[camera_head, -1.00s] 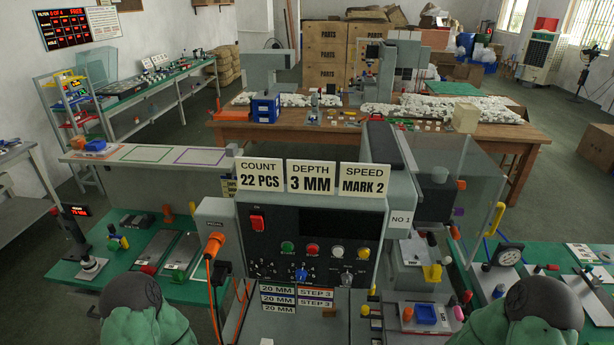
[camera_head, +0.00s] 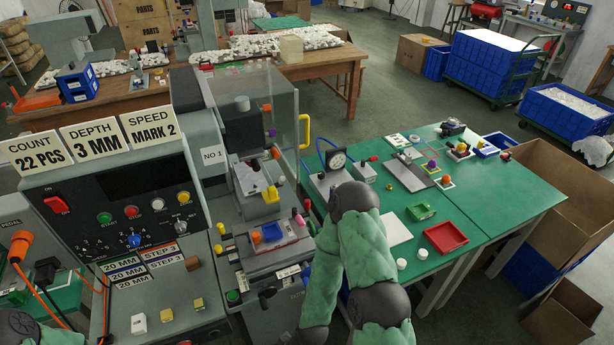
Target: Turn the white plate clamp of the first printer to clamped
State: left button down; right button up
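The first printer (camera_head: 187,185) carries a "NO 1" label and stands left of centre. Its work bed (camera_head: 275,240) holds a blue block (camera_head: 271,232) and has several small coloured knobs around it.
A clear guard (camera_head: 283,105) with a yellow handle (camera_head: 304,131) stands beside the print head. The green table (camera_head: 490,215) at right holds a dial gauge (camera_head: 337,160), a red tray (camera_head: 445,237) and white pots. Cardboard boxes (camera_head: 560,190) stand on the floor at far right.

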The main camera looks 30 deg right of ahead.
aim_at(282, 179)
jog(key=k+l, duration=0.1)
jog(key=l, duration=0.25)
jog(key=k+l, duration=0.15)
jog(key=l, duration=0.2)
jog(key=k+l+z, duration=0.1)
jog(key=l, duration=0.25)
jog(key=k+l, duration=0.15)
jog(key=l, duration=0.2)
